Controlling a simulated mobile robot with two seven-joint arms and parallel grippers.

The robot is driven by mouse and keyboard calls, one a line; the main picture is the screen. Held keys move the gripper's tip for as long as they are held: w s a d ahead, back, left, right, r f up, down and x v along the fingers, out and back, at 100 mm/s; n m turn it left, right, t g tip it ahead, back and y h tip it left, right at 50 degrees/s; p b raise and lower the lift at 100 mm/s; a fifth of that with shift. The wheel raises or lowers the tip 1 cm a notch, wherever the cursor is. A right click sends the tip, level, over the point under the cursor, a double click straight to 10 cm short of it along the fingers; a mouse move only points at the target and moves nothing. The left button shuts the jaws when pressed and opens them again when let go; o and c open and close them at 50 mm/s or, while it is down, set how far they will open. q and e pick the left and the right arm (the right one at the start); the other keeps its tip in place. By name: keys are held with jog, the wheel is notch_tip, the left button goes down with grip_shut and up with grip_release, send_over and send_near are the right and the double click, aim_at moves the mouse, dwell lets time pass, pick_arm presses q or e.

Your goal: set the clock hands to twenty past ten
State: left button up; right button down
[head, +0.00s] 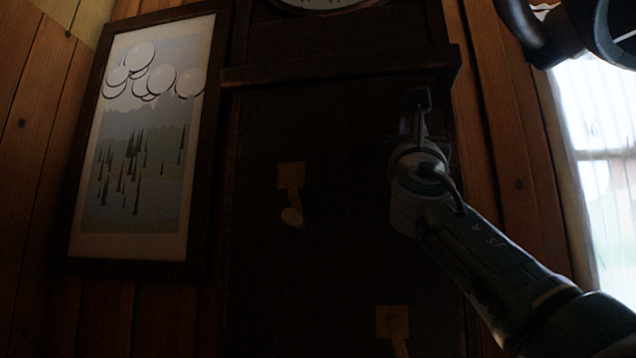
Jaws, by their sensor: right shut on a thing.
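The tall clock (340,230) has a dark wooden case and fills the middle of the head view. Only the bottom edge of its pale dial (325,3) shows at the top; the clock hands are out of frame. My right gripper (419,108) is raised in front of the case's right side, just below the ledge under the dial. It is shut on a small dark piece that is too dim to name; I cannot tell whether this belongs to the clock. My left gripper is not in view.
Two dull brass-coloured fittings, one mid-case (290,178) and one lower (393,322), sit on the clock front. A framed picture (140,140) hangs to the left on the plank wall. A bright window (605,180) is at the right. The ledge (335,68) juts out above my right gripper.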

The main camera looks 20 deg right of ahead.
jog(key=m+g+h+b, duration=0.1)
jog(key=m, duration=0.1)
jog(key=m+g+h+b, duration=0.1)
jog(key=m+g+h, duration=0.1)
jog(key=m, duration=0.1)
jog(key=shift+f, duration=0.15)
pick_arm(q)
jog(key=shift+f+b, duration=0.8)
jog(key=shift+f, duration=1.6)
pick_arm(e)
jog(key=shift+m+g+h, duration=0.8)
jog(key=shift+m+g, duration=0.9)
jog(key=c, duration=0.9)
grip_release()
jog(key=shift+r, duration=0.2)
jog(key=shift+c, duration=0.2)
